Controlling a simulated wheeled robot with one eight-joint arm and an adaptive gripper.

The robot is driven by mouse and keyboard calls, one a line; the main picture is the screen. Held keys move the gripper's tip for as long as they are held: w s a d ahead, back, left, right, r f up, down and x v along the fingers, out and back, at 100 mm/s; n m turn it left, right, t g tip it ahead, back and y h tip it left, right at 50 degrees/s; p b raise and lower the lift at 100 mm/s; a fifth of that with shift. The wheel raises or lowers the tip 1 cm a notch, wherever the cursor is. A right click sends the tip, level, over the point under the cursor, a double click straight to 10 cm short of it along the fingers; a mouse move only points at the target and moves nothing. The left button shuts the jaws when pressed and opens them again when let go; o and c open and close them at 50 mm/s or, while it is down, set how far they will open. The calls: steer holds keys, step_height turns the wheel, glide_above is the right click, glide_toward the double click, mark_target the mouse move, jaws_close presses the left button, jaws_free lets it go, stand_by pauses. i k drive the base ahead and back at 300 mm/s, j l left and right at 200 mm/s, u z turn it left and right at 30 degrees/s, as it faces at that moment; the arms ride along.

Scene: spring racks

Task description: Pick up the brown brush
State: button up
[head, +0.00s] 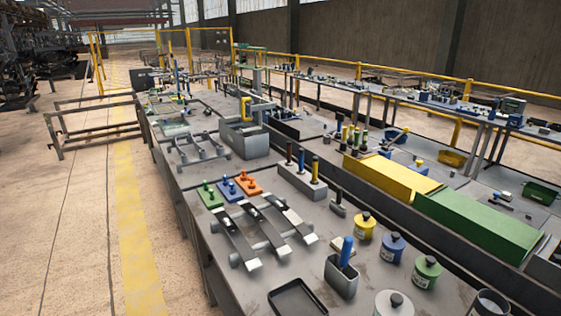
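No brush can be made out for certain at this size. On the near workbench, a grey holder block (299,181) has a few upright handles in it. One is a dark, brownish handle (289,154) at its left end, and a yellow one (315,169) stands at the right end. A small upright tool with a dark handle and grey base (338,204) stands just right of the holder; I cannot tell whether it is a brush. My gripper is not in view.
The long grey workbench (205,175) also holds metal racks (262,230), coloured plates (229,189), a grey cup with a blue handle (342,275), several tins (392,247) and a black tray (297,298). Yellow and green boxes (477,226) line its right side. Open floor (85,210) lies left.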

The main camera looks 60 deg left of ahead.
mark_target(289, 163)
steer(key=u, duration=1.95)
